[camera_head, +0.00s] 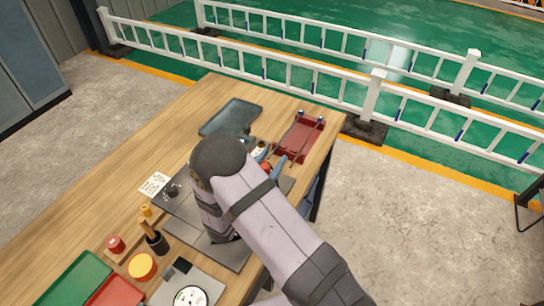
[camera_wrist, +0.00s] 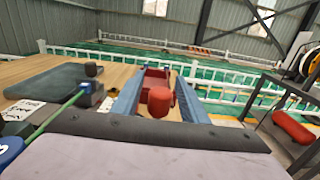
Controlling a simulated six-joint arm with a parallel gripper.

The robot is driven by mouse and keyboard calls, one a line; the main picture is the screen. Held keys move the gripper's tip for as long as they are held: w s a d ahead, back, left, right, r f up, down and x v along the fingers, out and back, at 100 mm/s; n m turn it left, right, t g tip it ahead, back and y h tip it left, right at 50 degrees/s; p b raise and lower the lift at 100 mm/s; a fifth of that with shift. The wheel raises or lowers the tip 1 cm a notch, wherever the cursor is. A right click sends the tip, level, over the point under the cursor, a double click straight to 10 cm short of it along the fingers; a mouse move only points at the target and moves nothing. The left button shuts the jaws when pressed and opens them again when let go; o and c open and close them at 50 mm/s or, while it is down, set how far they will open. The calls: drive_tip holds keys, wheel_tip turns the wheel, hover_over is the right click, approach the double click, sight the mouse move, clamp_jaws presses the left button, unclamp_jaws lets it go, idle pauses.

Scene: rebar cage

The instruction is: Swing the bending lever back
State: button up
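The lever's red knob (camera_wrist: 160,102) stands upright between my gripper's two blue fingers in the wrist view, with a narrow gap on each side. My gripper (camera_wrist: 160,82) is open around it. In the head view my gripper (camera_head: 271,160) shows just past my arm, with a bit of the red knob (camera_head: 266,168) beside it. My arm covers most of the grey bender plate (camera_head: 181,205), and the lever's bar is hidden. In the wrist view a green rod (camera_wrist: 58,122) runs to a dark block (camera_wrist: 90,93) left of my fingers.
A red tray (camera_head: 299,140) with rods and a grey-green tray (camera_head: 231,117) lie at the table's far end. A dial gauge (camera_head: 190,298), yellow-topped pot (camera_head: 142,267), red button (camera_head: 115,244) and green tray (camera_head: 76,279) are near. White railings (camera_head: 330,78) stand beyond. The table's left side is clear.

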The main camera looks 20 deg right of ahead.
drive_tip(key=shift+w+d, duration=0.2)
clamp_jaws()
drive_tip(key=shift+s+a, duration=0.1)
drive_tip(key=shift+s, duration=0.1)
